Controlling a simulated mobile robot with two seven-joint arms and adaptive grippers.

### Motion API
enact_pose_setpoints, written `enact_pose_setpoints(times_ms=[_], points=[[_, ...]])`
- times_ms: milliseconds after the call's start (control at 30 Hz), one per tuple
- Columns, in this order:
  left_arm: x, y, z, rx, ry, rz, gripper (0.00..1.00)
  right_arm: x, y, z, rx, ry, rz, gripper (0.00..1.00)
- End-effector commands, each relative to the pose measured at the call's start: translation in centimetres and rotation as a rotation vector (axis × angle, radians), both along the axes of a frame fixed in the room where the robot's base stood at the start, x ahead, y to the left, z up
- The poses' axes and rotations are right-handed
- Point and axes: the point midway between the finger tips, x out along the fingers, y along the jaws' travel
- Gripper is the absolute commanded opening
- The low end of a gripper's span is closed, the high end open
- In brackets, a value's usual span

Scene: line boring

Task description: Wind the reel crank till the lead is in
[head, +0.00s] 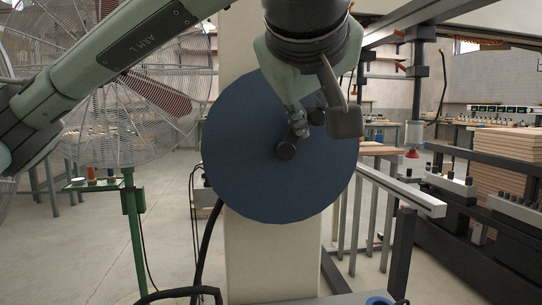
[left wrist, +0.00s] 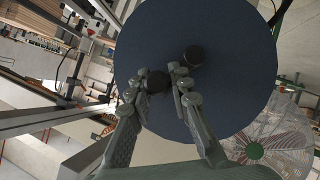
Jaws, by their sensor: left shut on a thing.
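The reel (head: 240,165) is a large dark blue disc on a pale column. Its dark round hub (head: 286,150) sits near the middle, with the crank arm running up and right to a dark knob (head: 316,116). My left gripper (head: 304,122) reaches down over the disc from above. In the left wrist view its fingers (left wrist: 158,86) stand either side of the crank knob (left wrist: 157,82) and are shut on it; the hub (left wrist: 194,55) is just beyond. A black lead (head: 207,240) hangs below the reel at left. My right gripper is not in view.
A metal rail (head: 400,190) and a dark rack (head: 470,215) are at the right. The floor at left is mostly clear.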

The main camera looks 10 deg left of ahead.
Motion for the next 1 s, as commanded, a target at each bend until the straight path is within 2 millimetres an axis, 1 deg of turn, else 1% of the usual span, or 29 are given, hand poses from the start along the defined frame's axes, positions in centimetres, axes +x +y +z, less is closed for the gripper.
enact_pose_setpoints(times_ms=[233,433,667,900,1000], points=[[0.0,-0.1,-0.3,0.004,0.006,-0.002,0.0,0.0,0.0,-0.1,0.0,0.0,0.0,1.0],[0.2,-1.1,-1.0,0.004,0.006,-0.002,0.0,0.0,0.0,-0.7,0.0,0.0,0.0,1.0],[0.2,-1.1,-0.9,0.004,0.006,-0.002,0.0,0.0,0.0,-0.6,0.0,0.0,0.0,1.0],[0.5,-1.8,-2.0,0.005,0.007,0.0,0.0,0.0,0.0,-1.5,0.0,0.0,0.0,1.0],[0.5,-1.9,-1.9,0.005,0.006,0.0,0.0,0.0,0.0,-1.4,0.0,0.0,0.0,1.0]])
